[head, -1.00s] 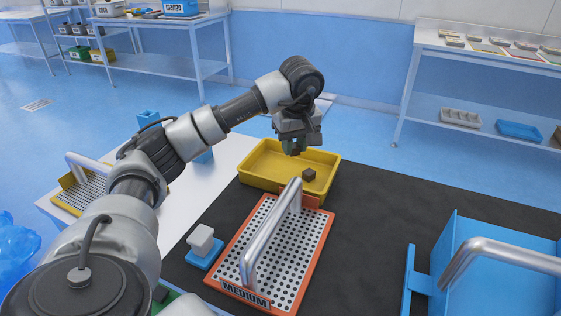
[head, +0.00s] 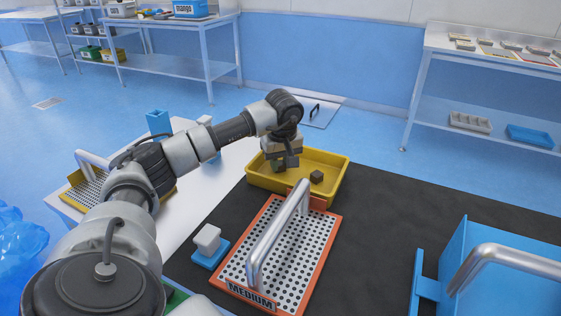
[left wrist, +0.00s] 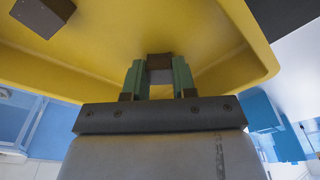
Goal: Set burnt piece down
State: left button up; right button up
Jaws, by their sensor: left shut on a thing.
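The yellow tray (head: 335,184) stands at the far end of the black mat, and its yellow floor and walls fill much of the left wrist view. My left gripper (head: 282,166) points down over the left part of the tray. In the left wrist view, its green-padded fingers (left wrist: 160,76) are shut on a small dark brown burnt piece (left wrist: 160,61), low over the tray floor. I cannot tell whether the piece touches the floor. Another dark piece (head: 316,176) lies in the tray to the right; it also shows in the left wrist view (left wrist: 44,14). My right gripper is out of view.
An orange-rimmed perforated tray (head: 323,252) marked MEDIUM, with a metal handle (head: 278,236), is just in front of the yellow tray. A white block (head: 207,238) on a blue base is to its left. A blue container (head: 510,270) stands at right. The mat between is clear.

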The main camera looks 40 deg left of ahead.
pick_arm(q)
jog(key=shift+f, duration=0.1)
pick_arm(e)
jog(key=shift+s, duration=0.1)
pick_arm(q)
jog(key=o, duration=0.9)
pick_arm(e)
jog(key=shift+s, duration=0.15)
pick_arm(q)
jog(key=shift+r, duration=0.4)
notch_tip(320, 180, up, 11)
jog(key=d, duration=0.1)
jog(key=shift+s+d+r+p, duration=0.15)
jog(key=shift+s+d+p, duration=0.1)
jog(key=shift+s+p, duration=0.2)
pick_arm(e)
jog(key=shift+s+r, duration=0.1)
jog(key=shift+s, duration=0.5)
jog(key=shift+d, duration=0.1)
